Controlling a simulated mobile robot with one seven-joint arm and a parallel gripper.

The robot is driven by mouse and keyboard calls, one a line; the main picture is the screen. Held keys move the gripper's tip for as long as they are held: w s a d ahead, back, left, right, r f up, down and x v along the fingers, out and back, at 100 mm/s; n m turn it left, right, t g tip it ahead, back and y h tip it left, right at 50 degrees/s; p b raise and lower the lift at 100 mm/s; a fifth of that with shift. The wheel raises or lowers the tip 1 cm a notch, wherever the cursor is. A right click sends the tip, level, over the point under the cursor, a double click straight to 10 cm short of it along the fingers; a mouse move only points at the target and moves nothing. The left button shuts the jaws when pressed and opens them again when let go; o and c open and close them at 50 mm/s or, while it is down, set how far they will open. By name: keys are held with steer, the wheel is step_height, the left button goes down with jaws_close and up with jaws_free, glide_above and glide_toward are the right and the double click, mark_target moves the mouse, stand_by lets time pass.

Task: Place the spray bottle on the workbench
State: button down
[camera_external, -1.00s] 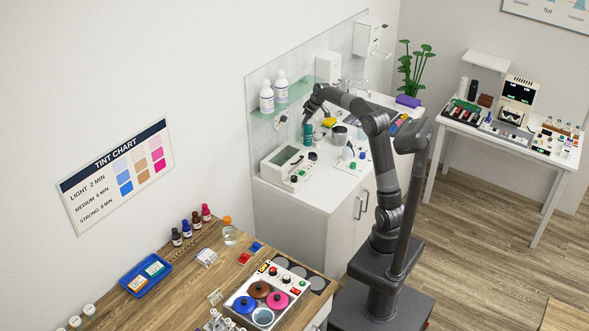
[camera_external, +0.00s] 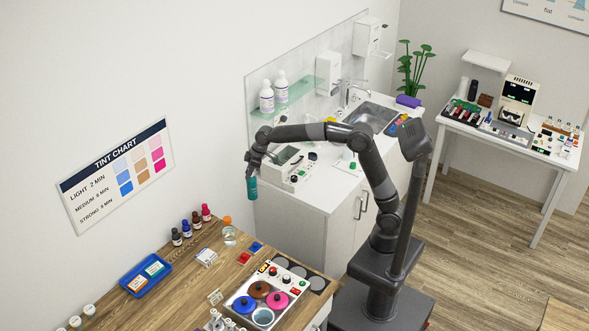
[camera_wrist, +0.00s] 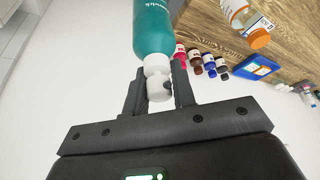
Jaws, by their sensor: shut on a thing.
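The spray bottle (camera_external: 252,188) is teal with a white top. My gripper (camera_external: 254,165) is shut on its top, and the bottle hangs roughly upright in the air, left of the white counter's front corner. In the wrist view the teal body (camera_wrist: 153,30) extends beyond my gripper (camera_wrist: 158,75), with the white neck between the fingers. The workbench (camera_external: 195,278) has a wooden top and stands at the lower left. Its wood surface (camera_wrist: 290,45) also shows at the upper right of the wrist view.
The workbench holds several small dark and red bottles (camera_external: 187,228), a clear orange-capped jar (camera_external: 229,236), a blue tray (camera_external: 146,275) and a case of coloured pots (camera_external: 268,299). The white counter (camera_external: 310,193) stands behind.

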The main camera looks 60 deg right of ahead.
steer(key=s+a+n+g+y, duration=0.1)
steer(key=s+a+n, duration=0.35)
steer(key=a, duration=0.75)
steer(key=s+a+n+g, duration=0.1)
steer(key=s+a, duration=0.6)
steer(key=a, duration=0.5)
steer(key=s+a+f, duration=0.4)
steer(key=a+f, duration=0.6)
steer(key=shift+a, duration=0.25)
steer(key=shift+f, duration=0.15)
steer(key=c, duration=1.2)
jaws_free()
steer(key=v, duration=1.2)
steer(key=shift+s+d, duration=0.15)
steer(key=shift+s, duration=0.05)
